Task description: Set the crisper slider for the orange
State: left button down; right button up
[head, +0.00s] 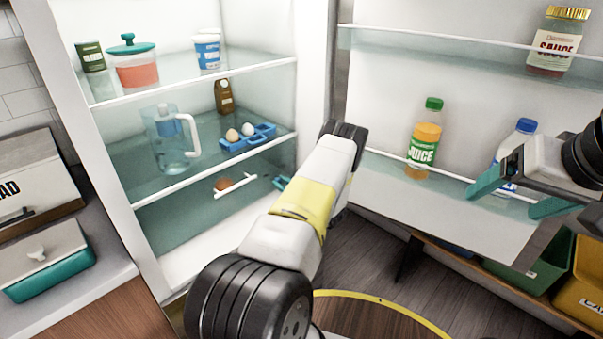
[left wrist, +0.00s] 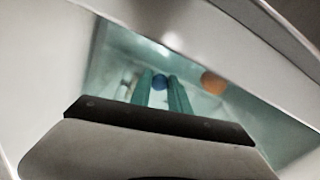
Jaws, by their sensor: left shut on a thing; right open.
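The orange (head: 222,184) is behind the clear front of the crisper, low in the open fridge, near its white handle (head: 236,186). It also shows in the left wrist view (left wrist: 213,83), right of my fingers. My left gripper (head: 281,182) is at the right end of the crisper front, mostly hidden by my forearm. In the left wrist view its teal fingers (left wrist: 161,92) are on either side of a round blue knob, apparently the slider (left wrist: 160,82). Any slider markings are not readable. My right gripper (head: 517,194) is open and empty before the door shelf.
Fridge shelves above hold a glass jug (head: 172,140), a blue egg tray (head: 248,138) and a teal-lidded container (head: 135,68). The open door, right, holds juice (head: 423,145) and a blue-capped bottle (head: 519,142). A green bin (head: 535,266) stands below the door.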

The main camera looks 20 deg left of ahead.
aim_at(266, 184)
dwell(0.6)
pick_arm(q)
jog(key=shift+s+a, duration=0.3)
jog(key=shift+s, duration=0.35)
jog(key=shift+s+a, duration=0.25)
jog(key=shift+s, duration=0.45)
jog(key=shift+s+a, duration=0.3)
jog(key=shift+s, duration=0.35)
jog(key=c, duration=1.2)
grip_release()
jog(key=shift+s, duration=0.1)
jog(key=shift+v, duration=3.9)
